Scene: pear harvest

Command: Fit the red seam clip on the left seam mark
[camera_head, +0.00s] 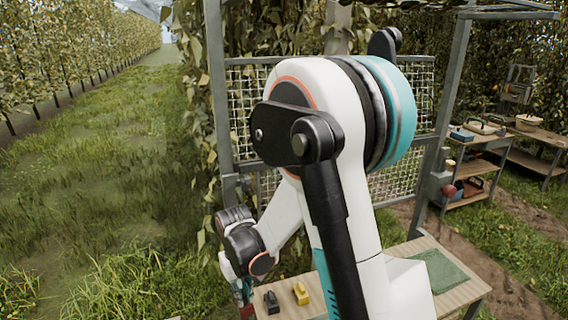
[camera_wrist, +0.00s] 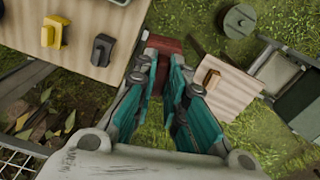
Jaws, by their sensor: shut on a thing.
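My gripper (camera_wrist: 164,68) is shut on the red seam clip (camera_wrist: 163,43), which shows as a dark red block between and beyond the teal fingertips. In the head view the wrist hangs at the lower left, beside the left end of the wooden table, and a bit of red shows at the bottom by the gripper (camera_head: 243,292). The clip is off the table, over grass in the wrist view. The wire mesh panel (camera_head: 245,105) stands behind my arm, which hides much of it. I cannot make out the left seam mark in either view.
A yellow clip (camera_head: 301,293) and a black clip (camera_head: 271,302) lie on the wooden table (camera_head: 462,296), with a green mat (camera_head: 440,270) at its right. A grey post (camera_head: 217,90) stands left of the mesh. Grass at the left is open.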

